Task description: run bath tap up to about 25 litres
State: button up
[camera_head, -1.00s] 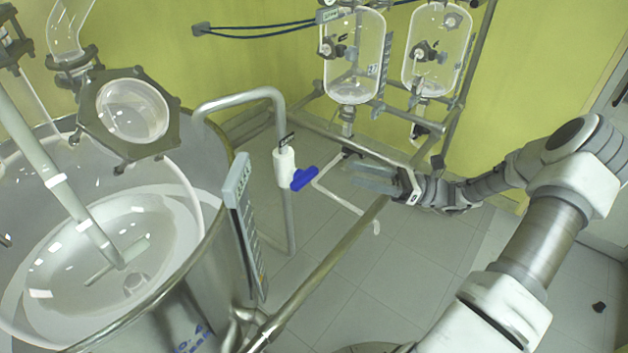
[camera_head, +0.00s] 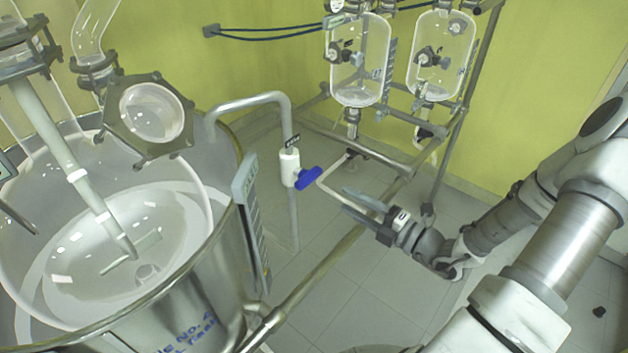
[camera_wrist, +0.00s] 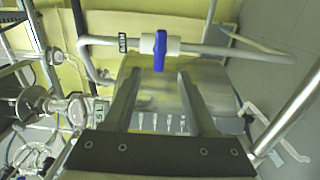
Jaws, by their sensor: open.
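The bath tap is a white valve body (camera_head: 289,167) with a blue lever (camera_head: 309,178), on a grey pipe (camera_head: 243,103) that curves over the rim of the steel bath (camera_head: 216,251). In the wrist view the blue lever (camera_wrist: 160,52) hangs down from the white body, just beyond and between my fingertips. My gripper (camera_head: 352,202) is open and empty, right of the tap and apart from it; its two fingers (camera_wrist: 154,75) point at the tap in the wrist view. A graduated level scale (camera_head: 250,215) stands on the bath's side; its reading is too small to tell.
Glass vessels (camera_head: 360,62) hang on a metal frame (camera_head: 452,150) behind my gripper. A steel rail (camera_head: 318,272) runs diagonally below it. A bent white tube (camera_head: 335,178) passes close to my fingers. Open floor (camera_head: 385,285) lies to the right.

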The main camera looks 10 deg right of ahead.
aim_at(313, 180)
jog(key=x, duration=1.1)
jog(key=shift+w, duration=0.1)
grip_shut()
